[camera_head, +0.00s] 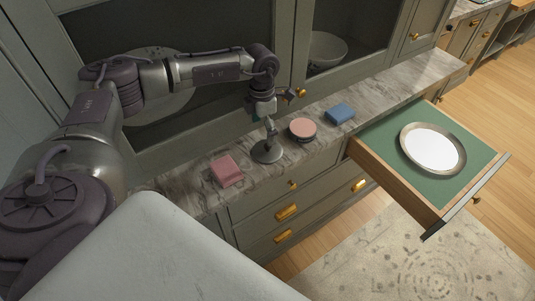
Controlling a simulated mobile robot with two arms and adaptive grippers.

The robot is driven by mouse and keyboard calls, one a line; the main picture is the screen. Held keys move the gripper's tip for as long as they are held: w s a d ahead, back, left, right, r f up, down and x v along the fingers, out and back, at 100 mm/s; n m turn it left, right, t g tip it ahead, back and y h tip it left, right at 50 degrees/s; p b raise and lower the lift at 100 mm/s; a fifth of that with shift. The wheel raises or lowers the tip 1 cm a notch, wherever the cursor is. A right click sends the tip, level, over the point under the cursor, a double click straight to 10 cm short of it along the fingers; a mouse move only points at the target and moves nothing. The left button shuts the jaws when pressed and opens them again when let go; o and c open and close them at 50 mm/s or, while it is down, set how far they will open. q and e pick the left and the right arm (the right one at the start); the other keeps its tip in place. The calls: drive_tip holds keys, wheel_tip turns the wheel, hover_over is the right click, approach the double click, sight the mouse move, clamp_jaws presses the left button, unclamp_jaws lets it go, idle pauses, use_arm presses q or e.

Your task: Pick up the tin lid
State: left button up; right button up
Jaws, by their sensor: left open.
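A grey round disc with an upright stem (267,151) stands on the marble counter and may be the tin lid. A round pink-topped tin (302,128) sits just right of it. A wide silver-rimmed round piece with a white middle (433,149) lies in the open drawer. I cannot tell for sure which of these is the tin lid. My left gripper (272,112) is open above the disc, close to the top of its stem. I cannot tell whether they touch. My right gripper is out of view.
A pink block (227,171) and a blue block (341,114) lie on the counter (386,94). The green-lined drawer (367,164) juts out at the right. Glass-fronted cabinets rise behind the counter. The floor in front holds a patterned rug (410,262).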

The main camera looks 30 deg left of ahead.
sight(266, 145)
use_arm(q)
drive_tip(key=f+b, duration=0.1)
drive_tip(key=f, duration=0.1)
drive_tip(key=f+b, duration=0.1)
drive_tip(key=d+f+b, duration=0.1)
drive_tip(key=f, duration=0.1)
drive_tip(key=shift+f, duration=0.35)
drive_tip(key=shift+r, duration=0.1)
drive_tip(key=c, duration=1.2)
drive_tip(key=shift+s, duration=0.2)
clamp_jaws()
